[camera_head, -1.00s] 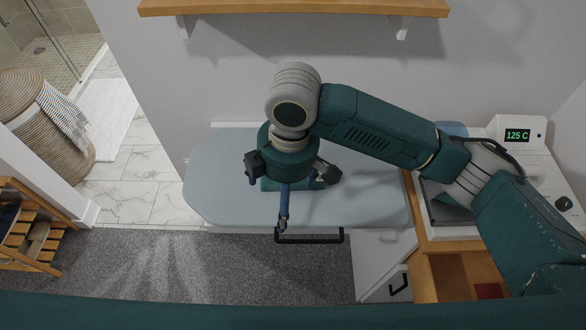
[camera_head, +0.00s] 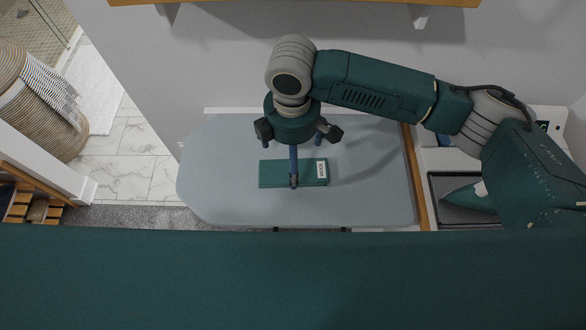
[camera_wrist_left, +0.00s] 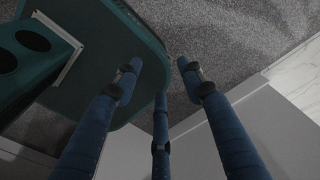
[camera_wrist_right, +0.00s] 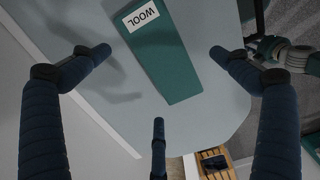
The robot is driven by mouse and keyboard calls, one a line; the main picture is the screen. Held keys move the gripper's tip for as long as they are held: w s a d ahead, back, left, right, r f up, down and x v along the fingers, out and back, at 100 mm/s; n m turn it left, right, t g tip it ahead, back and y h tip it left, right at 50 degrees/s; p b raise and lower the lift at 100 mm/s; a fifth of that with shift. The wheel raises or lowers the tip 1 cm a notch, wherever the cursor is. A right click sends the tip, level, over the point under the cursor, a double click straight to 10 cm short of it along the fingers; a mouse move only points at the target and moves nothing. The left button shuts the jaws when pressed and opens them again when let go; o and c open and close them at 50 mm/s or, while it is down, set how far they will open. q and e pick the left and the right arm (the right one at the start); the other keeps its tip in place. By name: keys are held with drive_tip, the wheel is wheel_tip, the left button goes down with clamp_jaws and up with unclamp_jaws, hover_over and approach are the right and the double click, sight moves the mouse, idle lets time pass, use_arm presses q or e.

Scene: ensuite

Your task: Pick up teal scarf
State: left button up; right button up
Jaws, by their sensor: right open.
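The teal scarf (camera_head: 290,173) lies folded flat as a long rectangle on the grey-blue ironing board (camera_head: 215,190). A white label reading WOOL is at its right end. The scarf also shows in the right wrist view (camera_wrist_right: 165,65). My right gripper (camera_head: 294,160) is over the board, above the scarf, with its fingers pointing down and one finger crossing in front of the scarf. It is open and empty, and the scarf lies between its spread fingers in the right wrist view. My left gripper (camera_wrist_left: 160,85) shows only in its own wrist view, fingers apart and empty over grey carpet.
A green iron (camera_head: 470,198) sits in a dark tray right of the board. A wall shelf (camera_head: 300,3) is above the board. A woven basket (camera_head: 40,110) with a striped cloth and a wooden rack (camera_head: 25,205) stand at left. The rest of the board is clear.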

sight(313, 172)
drive_tip(key=f, duration=0.1)
drive_tip(key=f+p, duration=0.1)
drive_tip(key=f, duration=0.1)
drive_tip(key=f+p, duration=0.1)
drive_tip(key=shift+w+f, duration=0.25)
drive_tip(key=shift+d+f, duration=0.1)
drive_tip(key=shift+f, duration=0.25)
drive_tip(key=shift+c, duration=0.8)
use_arm(q)
drive_tip(key=shift+w+d+r, duration=0.1)
drive_tip(key=shift+w+r, duration=0.9)
drive_tip(key=shift+r, duration=0.2)
use_arm(e)
drive_tip(key=c, duration=1.2)
